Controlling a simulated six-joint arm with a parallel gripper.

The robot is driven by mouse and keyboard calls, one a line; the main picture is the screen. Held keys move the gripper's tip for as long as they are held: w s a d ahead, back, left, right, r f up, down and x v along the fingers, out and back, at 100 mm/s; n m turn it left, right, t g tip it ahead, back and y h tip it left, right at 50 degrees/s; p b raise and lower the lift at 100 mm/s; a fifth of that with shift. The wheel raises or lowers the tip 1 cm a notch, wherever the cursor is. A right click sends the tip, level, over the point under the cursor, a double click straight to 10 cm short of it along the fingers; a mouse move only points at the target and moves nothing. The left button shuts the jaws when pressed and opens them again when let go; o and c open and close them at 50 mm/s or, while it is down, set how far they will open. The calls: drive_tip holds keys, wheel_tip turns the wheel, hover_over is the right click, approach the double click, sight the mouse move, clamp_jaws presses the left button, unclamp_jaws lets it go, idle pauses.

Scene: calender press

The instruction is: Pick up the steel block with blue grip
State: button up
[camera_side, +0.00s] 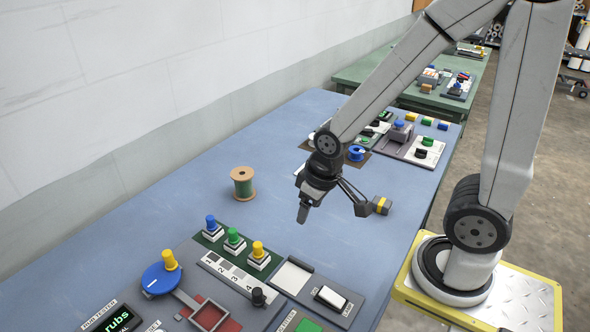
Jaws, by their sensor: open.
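My gripper (333,211) is open and empty, pointing down over the middle of the table. It is nearer the camera than the block and well apart from it. The fingers' exact height above the table is hard to tell.
A small grey block with a yellow band (381,205) lies beside the right finger. A green spool (242,183) stands left. Blue, green and yellow pegs (233,239) and a blue disc (163,279) are in front.

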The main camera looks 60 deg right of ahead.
drive_tip(key=shift+r, duration=0.15)
wheel_tip(320, 180, up, 4)
drive_tip(key=m+t+y, duration=0.5)
drive_tip(key=m+y, duration=0.6)
drive_tip(key=m, duration=1.4)
hover_over(212, 226)
drive_tip(key=s+d, duration=0.2)
drive_tip(key=d, duration=0.3)
wheel_tip(212, 226, down, 13)
drive_tip(key=shift+d+f, duration=0.1)
drive_tip(key=shift+f, duration=0.55)
drive_tip(key=shift+x, duration=1.3)
